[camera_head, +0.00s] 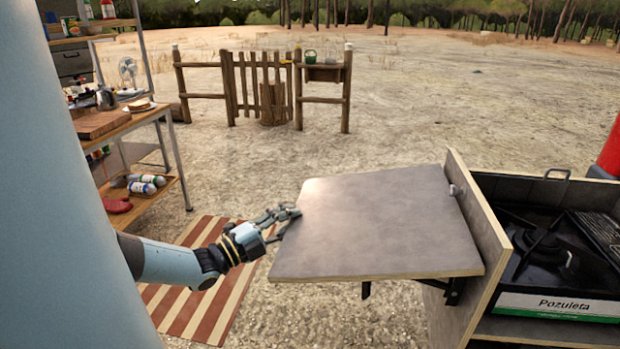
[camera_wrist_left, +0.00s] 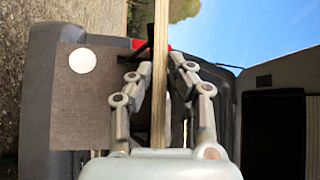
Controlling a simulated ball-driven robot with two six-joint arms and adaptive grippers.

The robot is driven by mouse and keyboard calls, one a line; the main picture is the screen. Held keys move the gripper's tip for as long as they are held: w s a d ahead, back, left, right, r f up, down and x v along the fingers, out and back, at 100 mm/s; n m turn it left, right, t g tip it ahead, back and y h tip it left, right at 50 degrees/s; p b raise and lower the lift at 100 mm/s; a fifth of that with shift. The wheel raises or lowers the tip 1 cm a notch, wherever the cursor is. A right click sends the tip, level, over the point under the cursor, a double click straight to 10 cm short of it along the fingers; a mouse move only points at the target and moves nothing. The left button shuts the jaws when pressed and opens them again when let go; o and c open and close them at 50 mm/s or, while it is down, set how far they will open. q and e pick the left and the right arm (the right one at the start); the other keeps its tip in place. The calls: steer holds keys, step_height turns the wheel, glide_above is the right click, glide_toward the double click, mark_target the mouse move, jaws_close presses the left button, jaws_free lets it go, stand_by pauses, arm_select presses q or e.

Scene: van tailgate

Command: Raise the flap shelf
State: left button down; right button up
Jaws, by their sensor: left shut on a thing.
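The flap shelf (camera_head: 375,225) is a grey panel with a pale wooden edge. In the head view it stands out roughly level to the left from the side panel of the kitchen box (camera_head: 480,235), with a dark bracket (camera_head: 453,291) under it. My left gripper (camera_head: 287,222) is at the shelf's left edge, with one finger above and the other at or below it. In the left wrist view the shelf's edge (camera_wrist_left: 160,75) runs between the two fingers, and the gripper is shut on it. My right gripper is not in view.
A stove (camera_head: 545,255) sits in the box at the right. A shelf rack with a wooden worktop (camera_head: 105,122) stands at the left. A striped mat (camera_head: 205,295) lies on the ground below my left arm. A wooden fence (camera_head: 262,85) stands farther back on open ground.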

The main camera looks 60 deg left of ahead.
arm_select(q)
step_height(320, 180, up, 8)
steer(key=m+p, duration=0.1)
steer(key=p, duration=0.6)
steer(key=shift+s+a+g+p, duration=0.2)
steer(key=shift+g+p, duration=0.1)
steer(key=shift+g, duration=0.1)
steer(key=c, duration=1.6)
jaws_free()
steer(key=s, duration=0.8)
steer(key=s+d+f, duration=0.1)
steer(key=s, duration=0.2)
steer(key=shift+s, duration=0.4)
